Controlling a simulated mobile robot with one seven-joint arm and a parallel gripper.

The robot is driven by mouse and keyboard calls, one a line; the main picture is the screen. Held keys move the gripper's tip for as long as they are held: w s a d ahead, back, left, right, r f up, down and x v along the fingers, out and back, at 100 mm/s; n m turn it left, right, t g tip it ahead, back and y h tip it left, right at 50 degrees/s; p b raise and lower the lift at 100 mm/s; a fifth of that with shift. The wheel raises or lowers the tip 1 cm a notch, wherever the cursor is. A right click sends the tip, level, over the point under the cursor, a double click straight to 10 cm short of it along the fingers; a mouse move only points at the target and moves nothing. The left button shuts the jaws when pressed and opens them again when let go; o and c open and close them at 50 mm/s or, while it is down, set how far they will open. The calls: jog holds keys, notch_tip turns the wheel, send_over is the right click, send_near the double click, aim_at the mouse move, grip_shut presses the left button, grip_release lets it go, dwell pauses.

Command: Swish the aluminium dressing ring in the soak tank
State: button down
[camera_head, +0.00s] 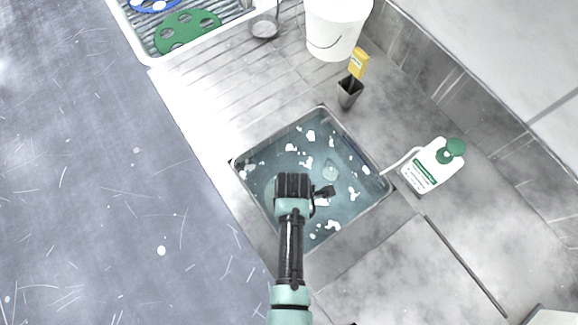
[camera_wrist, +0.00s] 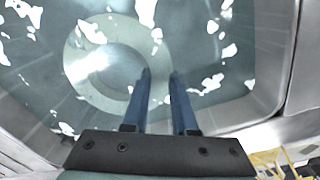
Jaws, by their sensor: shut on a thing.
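The soak tank (camera_head: 236,168) is a square steel basin full of bluish water with white foam patches. In the head view my gripper (camera_head: 294,185) is over the tank, and its fingers are hidden under the wrist. In the wrist view the two blue fingers of my gripper (camera_wrist: 160,76) reach down to the pale, flat dressing ring (camera_wrist: 108,106). They are shut on the ring's right-hand band. The ring looks to be in the water among the foam, though its exact depth cannot be told. In the head view my arm hides most or all of it.
A white bottle with a green cap (camera_head: 433,168) stands right of the tank. A small dark holder (camera_head: 349,92) with a yellow-handled tool stands behind it. A white bucket (camera_head: 331,30), a ladle (camera_head: 264,29) and a tray with a green disc (camera_head: 187,31) are farther back.

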jog(key=shift+f+b, duration=0.5)
jog(key=shift+f, duration=0.35)
jog(key=shift+w, duration=0.1)
jog(key=shift+r, duration=0.2)
jog(key=shift+f+p, duration=0.15)
jog(key=shift+p, duration=0.15)
dwell(0.5)
jog(key=shift+r+p, duration=1.15)
jog(key=shift+p, duration=0.05)
jog(key=shift+f+b, duration=0.95)
jog(key=shift+f, duration=0.25)
jog(key=shift+r, duration=0.2)
